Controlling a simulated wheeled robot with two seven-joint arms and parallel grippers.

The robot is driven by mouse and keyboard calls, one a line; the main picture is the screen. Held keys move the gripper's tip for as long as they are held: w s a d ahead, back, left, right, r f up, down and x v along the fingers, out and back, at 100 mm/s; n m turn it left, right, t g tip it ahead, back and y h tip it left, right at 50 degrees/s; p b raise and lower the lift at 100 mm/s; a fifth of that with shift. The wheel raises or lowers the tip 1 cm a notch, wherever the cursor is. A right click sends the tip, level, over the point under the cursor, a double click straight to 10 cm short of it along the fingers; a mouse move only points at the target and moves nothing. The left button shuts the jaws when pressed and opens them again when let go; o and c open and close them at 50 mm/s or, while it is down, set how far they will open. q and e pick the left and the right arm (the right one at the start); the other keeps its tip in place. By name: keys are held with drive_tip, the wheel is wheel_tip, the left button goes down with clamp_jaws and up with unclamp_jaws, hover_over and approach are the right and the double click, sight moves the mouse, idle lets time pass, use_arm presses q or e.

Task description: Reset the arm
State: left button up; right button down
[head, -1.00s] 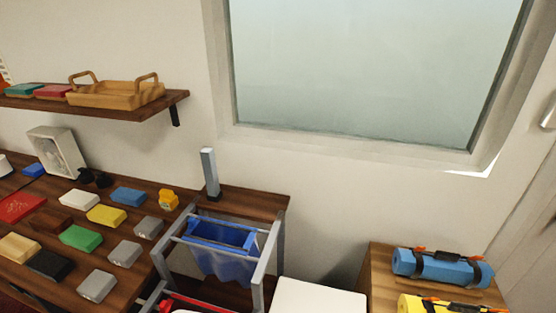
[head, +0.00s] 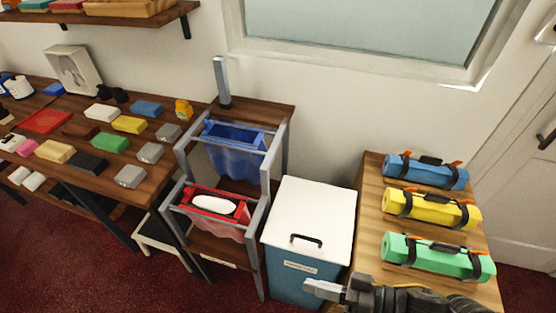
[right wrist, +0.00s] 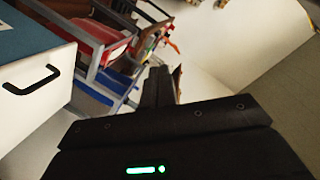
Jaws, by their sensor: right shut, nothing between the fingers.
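My right gripper (head: 326,290) shows at the bottom of the head view, in front of the white-lidded bin and the wooden stand. It is shut and empty, its fingers pointing left. In the right wrist view the dark body of my right gripper (right wrist: 160,135) fills the lower part, with a green light on it. My left gripper is in neither view.
A bin with a white lid (head: 318,215) stands beside a grey rack with a blue bag (head: 236,136) and a red bag (head: 180,198). A wooden stand (head: 367,215) bears blue, yellow and green rolls (head: 425,257). Coloured blocks lie on the table (head: 70,115) at left.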

drive_tip(key=w+d+f+m+t+h, duration=0.2)
drive_tip(key=w+d+f+t+h, duration=0.3)
drive_tip(key=w+d+h, duration=0.25)
drive_tip(key=s+d+f+m+g+h, duration=0.1)
drive_tip(key=s+d+f+g+h, duration=0.15)
drive_tip(key=d+f+h, duration=0.3)
drive_tip(key=s+d+f+g+h, duration=0.2)
drive_tip(key=s+d+f+g, duration=0.25)
drive_tip(key=s, duration=0.35)
wheel_tip(320, 180, down, 26)
drive_tip(key=s, duration=0.1)
drive_tip(key=s+d+f+g, duration=0.2)
drive_tip(key=s+f, duration=1.3)
drive_tip(key=s, duration=0.1)
drive_tip(key=shift+s+f, duration=0.2)
drive_tip(key=shift+s, duration=0.05)
